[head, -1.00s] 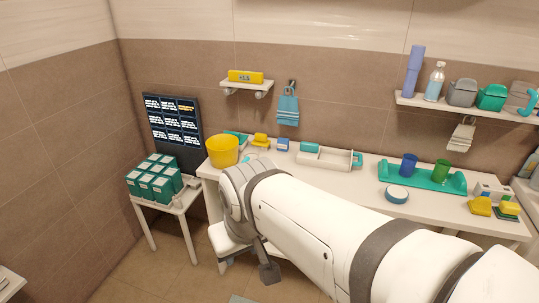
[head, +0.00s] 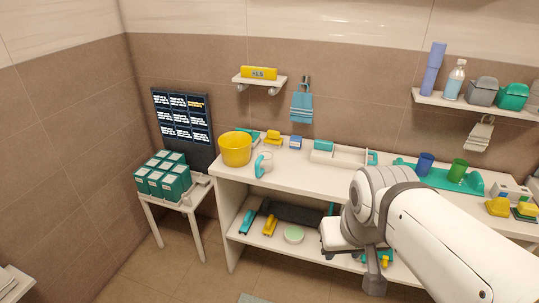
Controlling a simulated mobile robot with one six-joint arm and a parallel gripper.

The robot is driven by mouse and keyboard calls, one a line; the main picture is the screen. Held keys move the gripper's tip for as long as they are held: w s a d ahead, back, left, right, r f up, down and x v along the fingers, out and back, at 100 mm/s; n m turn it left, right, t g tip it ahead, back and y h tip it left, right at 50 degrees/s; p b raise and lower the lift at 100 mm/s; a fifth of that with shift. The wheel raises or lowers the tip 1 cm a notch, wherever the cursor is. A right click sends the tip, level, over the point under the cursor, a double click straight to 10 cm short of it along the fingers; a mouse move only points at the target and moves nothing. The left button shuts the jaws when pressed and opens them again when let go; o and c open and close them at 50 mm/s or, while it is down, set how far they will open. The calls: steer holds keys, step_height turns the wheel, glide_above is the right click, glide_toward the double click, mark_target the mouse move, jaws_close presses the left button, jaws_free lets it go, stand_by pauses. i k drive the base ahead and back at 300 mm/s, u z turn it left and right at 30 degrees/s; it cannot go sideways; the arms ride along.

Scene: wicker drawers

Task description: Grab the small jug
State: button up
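A small pale jug (head: 263,165) with a teal handle on its left stands upright on the white table top (head: 300,178), just right of a yellow bucket (head: 236,149). My gripper (head: 373,280) is at the lower right of the jug in the head view, well apart from it. Only a dark grey part of the gripper shows below my wrist. My arm hides part of the table, and I cannot see whether the fingers are open.
A white organizer (head: 345,159) lies along the table's back. A teal tray (head: 478,184) with blue and green cups is at the right. The lower shelf (head: 262,238) holds a round green-and-white item and brushes. A side table (head: 196,195) with teal boxes stands left.

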mark_target(264, 163)
steer(key=u, duration=0.05)
steer(key=i, duration=1)
steer(key=z, duration=0.05)
